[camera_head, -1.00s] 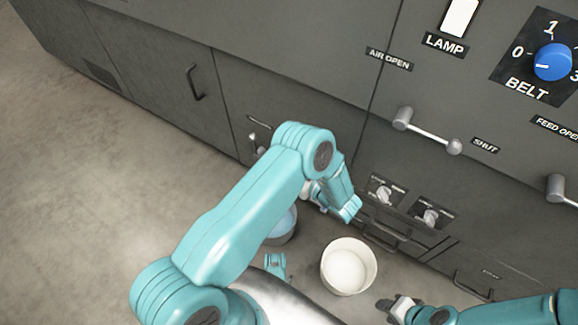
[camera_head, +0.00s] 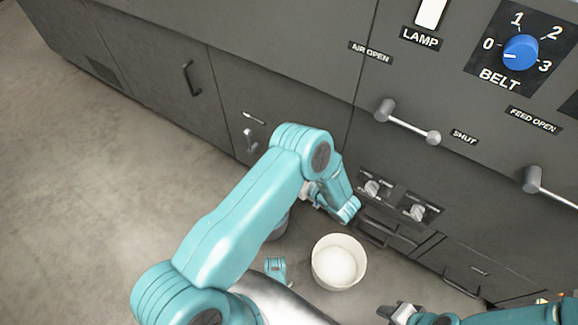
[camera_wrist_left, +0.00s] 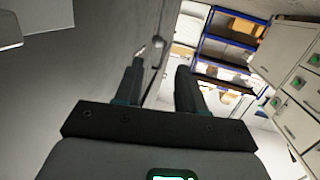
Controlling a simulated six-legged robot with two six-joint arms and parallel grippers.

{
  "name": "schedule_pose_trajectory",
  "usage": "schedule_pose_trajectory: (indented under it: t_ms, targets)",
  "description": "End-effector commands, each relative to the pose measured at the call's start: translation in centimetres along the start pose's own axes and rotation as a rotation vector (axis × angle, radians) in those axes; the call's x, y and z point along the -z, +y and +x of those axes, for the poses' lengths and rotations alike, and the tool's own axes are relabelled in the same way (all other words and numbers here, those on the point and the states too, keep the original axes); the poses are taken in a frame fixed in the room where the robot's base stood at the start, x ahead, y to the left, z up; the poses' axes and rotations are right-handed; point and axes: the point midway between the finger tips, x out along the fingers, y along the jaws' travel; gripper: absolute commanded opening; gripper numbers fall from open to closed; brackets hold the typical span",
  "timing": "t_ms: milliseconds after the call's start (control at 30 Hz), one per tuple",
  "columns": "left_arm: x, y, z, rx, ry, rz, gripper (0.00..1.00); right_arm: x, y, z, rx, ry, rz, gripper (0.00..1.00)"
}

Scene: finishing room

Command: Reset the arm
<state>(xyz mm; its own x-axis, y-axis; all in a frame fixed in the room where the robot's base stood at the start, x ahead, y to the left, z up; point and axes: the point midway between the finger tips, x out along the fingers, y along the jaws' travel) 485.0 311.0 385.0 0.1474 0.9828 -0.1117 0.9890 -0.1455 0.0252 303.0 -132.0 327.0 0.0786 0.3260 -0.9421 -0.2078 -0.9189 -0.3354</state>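My left arm (camera_head: 240,220) comes in from the left, bent at a high elbow, with its forearm hanging down in front of the grey cabinet. The left gripper is mostly hidden behind the arm in the head view. In the left wrist view, the left gripper (camera_wrist_left: 160,72) has its two dark fingers apart, with nothing between them. My right gripper (camera_head: 388,312) is low at the bottom edge of the head view, and its fingers are too small and cut off to read.
A white bucket (camera_head: 339,262) stands on the floor near the left forearm. The grey panel (camera_head: 290,60) carries a blue belt knob (camera_head: 520,52), an air lever (camera_head: 408,122) and a feed lever (camera_head: 550,187). Open floor (camera_head: 90,200) lies left. Shelves (camera_wrist_left: 230,45) show in the wrist view.

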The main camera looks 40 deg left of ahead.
Motion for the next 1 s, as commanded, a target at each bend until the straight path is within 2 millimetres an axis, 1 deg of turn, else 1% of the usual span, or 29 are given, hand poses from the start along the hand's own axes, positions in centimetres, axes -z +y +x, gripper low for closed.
schedule_pose_trajectory:
  t_ms: [367,433,467,500,567,600,633,667,733,767,800,867,900,967,1000]
  targets:
    - [0.0,0.0,0.1,0.001,0.0,0.0,0.39,0.0,0.0,0.0,0.0,0.0,0.0,0.39]
    - [0.1,-0.2,0.5,0.01,0.0,-0.002,0.39,0.0,0.0,0.0,0.0,0.0,0.0,0.39]
    - [0.5,-0.1,0.9,0.019,0.002,-0.01,0.39,0.0,0.0,0.0,0.0,0.0,0.0,0.39]
    - [1.2,-0.1,1.6,0.034,0.005,-0.026,0.39,0.0,0.0,0.0,0.0,0.0,0.0,0.39]
    - [2.8,-0.7,3.1,0.057,0.009,-0.035,0.39,0.0,0.0,0.0,0.0,0.0,0.0,0.39]
    - [3.8,-0.7,4.1,0.021,0.003,-0.029,0.39,0.0,0.0,0.0,0.0,0.0,0.0,0.39]
    - [4.0,-0.5,4.7,-0.028,-0.024,-0.021,0.39,0.0,0.0,0.0,0.0,0.0,0.0,0.39]
    - [3.9,-0.1,5.1,-0.09,-0.067,-0.013,0.39,0.0,0.0,0.0,0.0,0.0,0.0,0.39]
    - [2.7,0.7,5.0,-0.248,-0.195,0.016,0.39,0.0,0.0,0.0,0.0,0.0,0.0,0.39]
    - [2.0,1.0,4.5,-0.316,-0.257,0.032,0.39,0.0,0.0,0.0,0.0,0.0,0.0,0.39]
    - [0.9,1.3,3.6,-0.407,-0.346,0.059,0.39,0.0,0.0,0.0,0.0,0.0,0.0,0.39]
    - [-0.9,1.1,1.2,-0.549,-0.498,0.118,0.39,0.0,0.0,0.0,0.0,0.0,0.0,0.39]
    - [-2.2,0.5,-0.9,-0.643,-0.608,0.166,0.39,0.0,0.0,0.0,0.0,0.0,0.0,0.39]
    - [-3.9,-1.0,-4.4,-0.768,-0.768,0.25,0.39,0.0,0.0,0.0,0.0,0.0,0.0,0.39]
    - [-4.8,-2.2,-6.6,-0.833,-0.861,0.304,0.39,0.0,0.0,0.0,0.0,0.0,0.0,0.39]
